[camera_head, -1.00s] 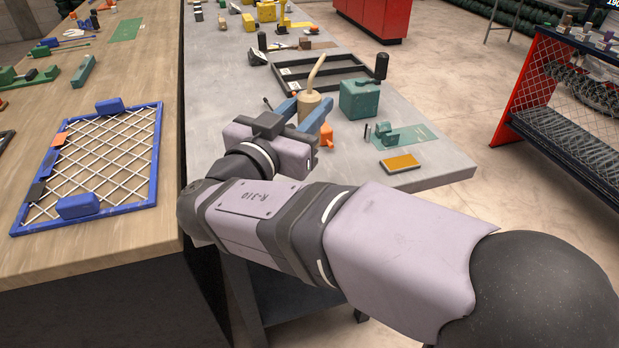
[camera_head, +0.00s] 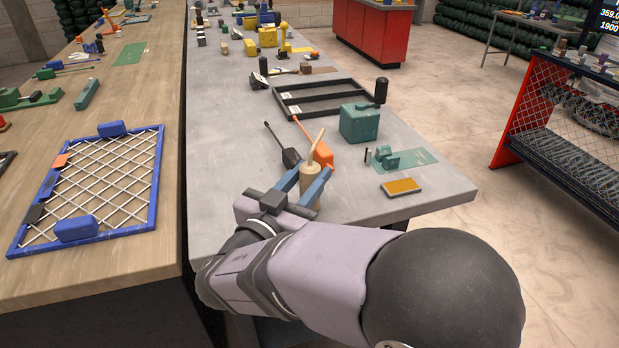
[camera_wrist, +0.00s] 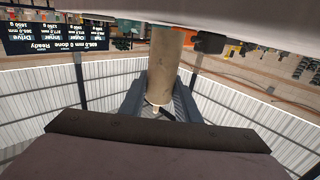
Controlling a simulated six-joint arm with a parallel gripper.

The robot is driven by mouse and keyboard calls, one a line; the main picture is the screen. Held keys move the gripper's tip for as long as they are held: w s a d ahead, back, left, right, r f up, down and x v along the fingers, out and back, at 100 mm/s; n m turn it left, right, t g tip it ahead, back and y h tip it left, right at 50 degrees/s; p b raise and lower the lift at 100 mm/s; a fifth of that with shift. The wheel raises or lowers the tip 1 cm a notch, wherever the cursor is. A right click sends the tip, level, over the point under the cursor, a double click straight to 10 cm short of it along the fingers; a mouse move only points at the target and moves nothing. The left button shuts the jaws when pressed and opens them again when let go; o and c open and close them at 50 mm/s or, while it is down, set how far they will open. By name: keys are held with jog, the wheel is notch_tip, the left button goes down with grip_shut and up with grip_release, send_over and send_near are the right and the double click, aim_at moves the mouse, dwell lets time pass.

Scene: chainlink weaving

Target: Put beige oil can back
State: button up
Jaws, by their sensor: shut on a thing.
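The beige oil can (camera_head: 310,186) has a round body and a thin angled spout that points up. My gripper (camera_head: 313,188) is shut on its body, with one blue-grey finger on each side, near the front edge of the grey table. In the wrist view the can's cylinder (camera_wrist: 165,65) sits between the fingers. The can looks upright. Whether its base touches the table cannot be told, as the gripper and arm hide it.
A black divided tray (camera_head: 326,96) lies further back, with a teal canister (camera_head: 360,123) to the right. A yellow-topped pad (camera_head: 401,187) lies near the front edge. Grey table is bare at left.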

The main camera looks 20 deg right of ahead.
jog(key=shift+f+b, duration=0.4)
jog(key=o, duration=1.1)
jog(key=shift+o, duration=0.2)
jog(key=shift+r, duration=0.15)
jog(key=shift+r+p, duration=0.15)
jog(key=shift+p, duration=0.35)
jog(key=b+v, duration=0.2)
jog(key=v, duration=1)
